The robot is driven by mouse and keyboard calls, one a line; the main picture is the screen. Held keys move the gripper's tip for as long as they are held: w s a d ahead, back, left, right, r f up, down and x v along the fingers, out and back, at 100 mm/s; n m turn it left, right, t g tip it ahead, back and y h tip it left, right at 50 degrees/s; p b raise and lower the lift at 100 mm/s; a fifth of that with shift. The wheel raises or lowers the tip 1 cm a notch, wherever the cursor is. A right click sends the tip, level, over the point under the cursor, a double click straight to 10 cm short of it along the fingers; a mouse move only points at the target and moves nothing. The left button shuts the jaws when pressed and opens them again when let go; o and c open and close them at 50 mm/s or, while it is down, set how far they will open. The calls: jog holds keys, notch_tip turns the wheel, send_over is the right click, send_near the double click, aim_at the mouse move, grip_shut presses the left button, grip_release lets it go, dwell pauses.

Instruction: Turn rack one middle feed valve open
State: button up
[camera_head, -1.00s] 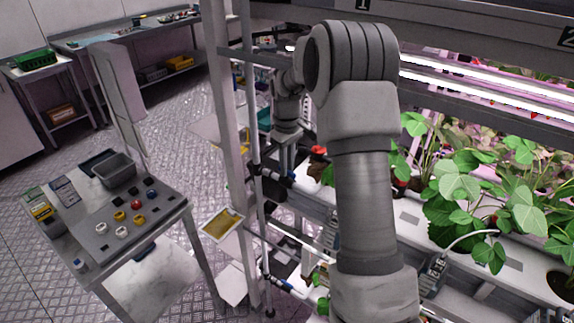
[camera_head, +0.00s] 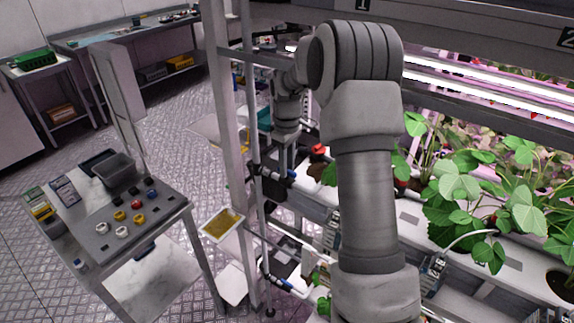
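A feed valve (camera_head: 271,172), a dark body with a small blue part beside it, sits at mid height on the vertical pipe by the rack's left post. A lower valve (camera_head: 272,281) with blue fittings sits further down the same pipe. My arm reaches over the rack and bends down at the wrist. My gripper (camera_head: 284,158) hangs just above and right of the middle valve. Its fingertips are small and partly hidden, so I cannot tell whether they are open or touch the valve. The valve handle's angle is unclear.
The rack post (camera_head: 229,130) stands left of the pipe. Strawberry plants (camera_head: 470,190) fill the white trays at right.

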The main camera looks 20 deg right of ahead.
jog(key=shift+o, duration=1)
notch_tip(320, 180, up, 12)
jog(key=shift+b, duration=0.3)
